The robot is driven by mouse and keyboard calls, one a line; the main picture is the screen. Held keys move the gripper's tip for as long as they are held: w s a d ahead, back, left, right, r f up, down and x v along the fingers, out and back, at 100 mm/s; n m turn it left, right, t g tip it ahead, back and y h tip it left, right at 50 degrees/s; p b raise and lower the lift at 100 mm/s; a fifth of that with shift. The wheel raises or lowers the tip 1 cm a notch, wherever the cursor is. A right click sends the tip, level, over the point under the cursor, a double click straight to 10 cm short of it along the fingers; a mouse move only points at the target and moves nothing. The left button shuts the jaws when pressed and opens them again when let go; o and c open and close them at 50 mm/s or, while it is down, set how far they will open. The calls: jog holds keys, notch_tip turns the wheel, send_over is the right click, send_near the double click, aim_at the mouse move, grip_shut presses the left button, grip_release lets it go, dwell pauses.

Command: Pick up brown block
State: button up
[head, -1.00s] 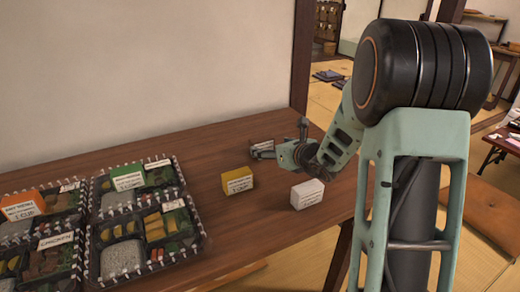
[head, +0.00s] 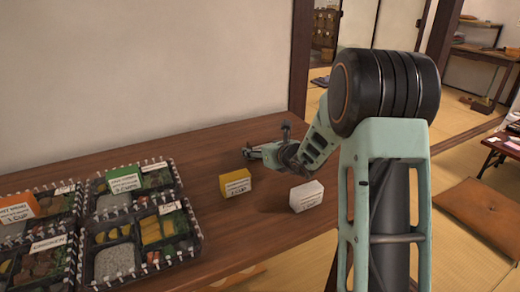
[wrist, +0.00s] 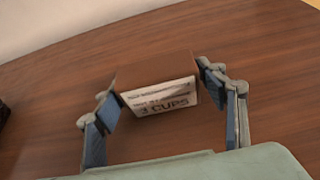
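The brown block (wrist: 141,78) is in the wrist view, with a white label reading "3 CUPS" on the side facing the camera. My gripper (wrist: 156,84) is open, with one blue-padded finger on each side of the block. The right finger is close to the block's right edge; I cannot tell if it touches. The left finger is beside its left edge. In the head view my gripper (head: 262,152) is low over the table at the back, and the block there is mostly hidden by it.
On the wooden table (head: 225,146), a yellow block (head: 236,183) and a white block (head: 307,196) stand in front of my gripper. Several black bento trays (head: 132,228) with food, a green block (head: 124,180) and an orange block (head: 18,209) are at left. A wall stands behind.

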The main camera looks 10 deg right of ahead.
jog(key=c, duration=0.8)
jog(key=shift+o, duration=0.2)
jog(key=shift+r, duration=0.1)
